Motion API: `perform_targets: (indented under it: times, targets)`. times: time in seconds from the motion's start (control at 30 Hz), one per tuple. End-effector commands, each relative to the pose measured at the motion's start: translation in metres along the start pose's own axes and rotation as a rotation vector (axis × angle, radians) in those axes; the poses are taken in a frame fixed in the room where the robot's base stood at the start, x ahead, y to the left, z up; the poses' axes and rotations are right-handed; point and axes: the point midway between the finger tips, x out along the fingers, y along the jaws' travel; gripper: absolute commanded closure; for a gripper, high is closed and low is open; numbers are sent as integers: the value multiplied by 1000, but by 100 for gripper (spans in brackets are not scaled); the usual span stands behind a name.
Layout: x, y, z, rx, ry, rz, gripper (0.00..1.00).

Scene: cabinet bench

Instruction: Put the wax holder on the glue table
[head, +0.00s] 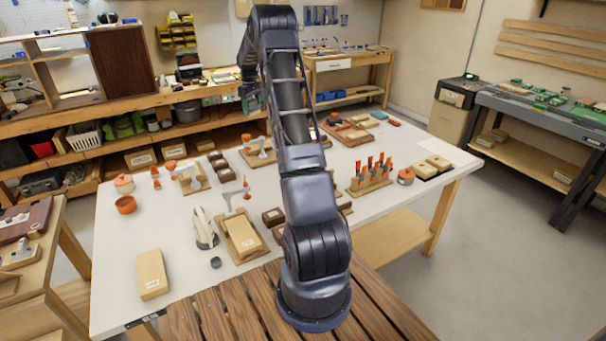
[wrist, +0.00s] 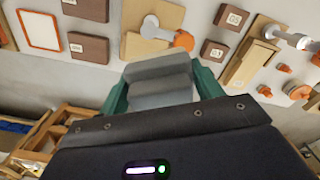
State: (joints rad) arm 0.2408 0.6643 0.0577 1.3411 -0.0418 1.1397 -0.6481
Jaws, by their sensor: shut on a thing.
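My gripper (wrist: 161,88) shows in the wrist view with green fingers shut on a grey, stepped block (wrist: 160,70). Its far end is at the picture's upper middle; the black gripper housing hides its near end. No label on it is readable, so I cannot confirm that it is the wax holder. In the head view my arm rises over the white table (head: 120,285) and bends back down at upper left, where the fingers and held block are too small or hidden to make out. I cannot tell which table is the glue table.
The white table is crowded with brown blocks, orange pots (head: 125,204), a rack of orange-handled tools (head: 370,178) and a beige block (head: 152,274). A wooden bench (head: 348,64) with a white label stands behind. A dark-topped bench (head: 540,108) stands right across clear floor.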

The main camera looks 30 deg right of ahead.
Motion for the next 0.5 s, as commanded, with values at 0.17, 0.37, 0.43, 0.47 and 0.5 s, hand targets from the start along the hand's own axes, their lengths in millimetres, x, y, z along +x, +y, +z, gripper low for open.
perform_targets:
  times: [0.17,0.37,0.43,0.47,0.5]
  targets:
    - [0,60,58,76,1,1,62]
    - [0,116,126,155,1,1,62]
    - [0,134,151,184,1,1,62]
    - [0,142,162,197,2,1,62]
    - [0,151,176,212,2,0,62]
